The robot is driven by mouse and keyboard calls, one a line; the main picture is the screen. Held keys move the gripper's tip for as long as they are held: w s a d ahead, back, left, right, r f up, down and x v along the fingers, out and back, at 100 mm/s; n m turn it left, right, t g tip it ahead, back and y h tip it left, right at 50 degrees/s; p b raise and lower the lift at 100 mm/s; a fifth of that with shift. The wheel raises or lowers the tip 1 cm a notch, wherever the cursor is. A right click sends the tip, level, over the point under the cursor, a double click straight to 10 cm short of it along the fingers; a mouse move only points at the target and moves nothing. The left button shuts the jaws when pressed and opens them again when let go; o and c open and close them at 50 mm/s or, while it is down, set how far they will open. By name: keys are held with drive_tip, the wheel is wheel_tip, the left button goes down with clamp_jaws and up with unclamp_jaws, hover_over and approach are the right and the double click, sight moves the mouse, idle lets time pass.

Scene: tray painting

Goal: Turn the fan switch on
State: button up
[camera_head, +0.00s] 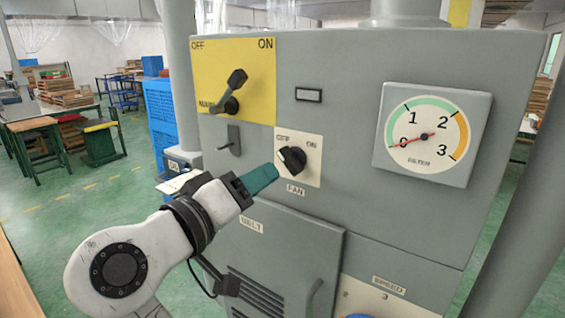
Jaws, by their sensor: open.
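The fan switch is a black rotary knob (292,158) on a cream plate (313,176) marked OFF at upper left, ON at upper right and FAN below. The knob's pale mark faces up and left, toward OFF. My gripper (268,175), with teal fingers, is just left of and slightly below the knob, its tips pointing at it. The fingers overlap the plate's left edge in the picture. I cannot tell whether they touch the knob. The gripper is open, with nothing seen between its fingers, though the gap between them is hard to see from this side.
A yellow panel (262,75) with a black main lever (235,90) is above left. A small grey hook (234,140) projects below it. A gauge (450,120) at right reads near 0. A vented door (280,240) with a handle (314,295) lies below.

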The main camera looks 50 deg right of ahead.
sight(286, 164)
drive_tip(key=d+p, duration=0.1)
drive_tip(key=d, duration=0.6)
drive_tip(key=shift+w+d+p, duration=0.1)
drive_tip(key=shift+d+p, duration=0.2)
drive_tip(key=shift+d, duration=0.1)
clamp_jaws()
